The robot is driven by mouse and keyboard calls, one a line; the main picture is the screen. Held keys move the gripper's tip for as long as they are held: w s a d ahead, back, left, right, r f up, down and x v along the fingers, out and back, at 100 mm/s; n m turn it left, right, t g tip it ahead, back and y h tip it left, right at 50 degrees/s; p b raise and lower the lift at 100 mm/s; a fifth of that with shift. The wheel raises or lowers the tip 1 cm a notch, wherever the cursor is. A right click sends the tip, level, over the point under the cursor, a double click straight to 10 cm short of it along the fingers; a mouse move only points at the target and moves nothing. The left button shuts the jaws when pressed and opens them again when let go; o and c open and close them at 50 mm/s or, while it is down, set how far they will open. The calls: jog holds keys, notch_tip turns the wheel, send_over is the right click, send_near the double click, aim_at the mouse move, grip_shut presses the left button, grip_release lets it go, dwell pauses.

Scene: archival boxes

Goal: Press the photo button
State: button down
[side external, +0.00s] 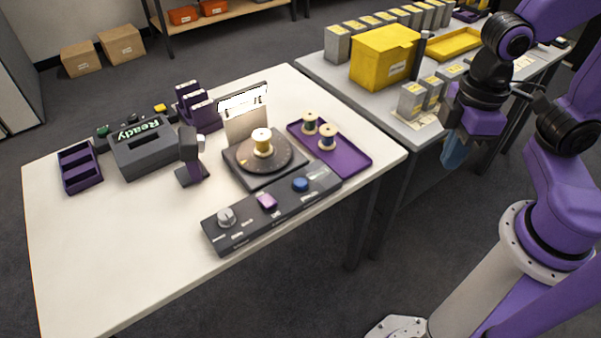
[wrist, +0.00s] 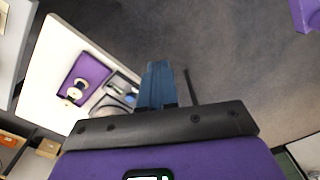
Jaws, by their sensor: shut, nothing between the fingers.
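A dark control panel (side external: 272,207) lies along the front edge of the white table. My gripper (side external: 455,158) is beyond the table's right side, beside the grey bench and well apart from the panel. Its blue fingers are shut and empty, and they also show in the wrist view (wrist: 156,72).
A turntable (side external: 285,160) with a spool stands behind the panel, next to a purple tray (side external: 354,155) with two spools. A camera-like device (side external: 188,146) and a "Ready" unit (side external: 144,152) stand left. A yellow box (side external: 380,62) sits on the grey bench. Open floor lies between my base and the table.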

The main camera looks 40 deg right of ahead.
jog(key=w+a+f+m, duration=0.2)
jog(key=w+a+m, duration=0.5)
jog(key=w, duration=0.7)
jog(key=m+g, duration=0.1)
jog(key=m, duration=0.3)
send_over(300, 181)
jog(key=w+d, duration=0.1)
jog(key=w, duration=0.1)
notch_tip(300, 181, down, 6)
jog(key=shift+s+d+r, duration=0.1)
jog(key=shift+s+r, duration=0.05)
jog(key=shift+s, duration=0.05)
jog(key=f, duration=0.4)
jog(key=s+f, duration=0.1)
jog(key=f, duration=0.4)
jog(key=a+f, duration=0.1)
jog(key=f, duration=0.4)
jog(key=shift+s, duration=0.2)
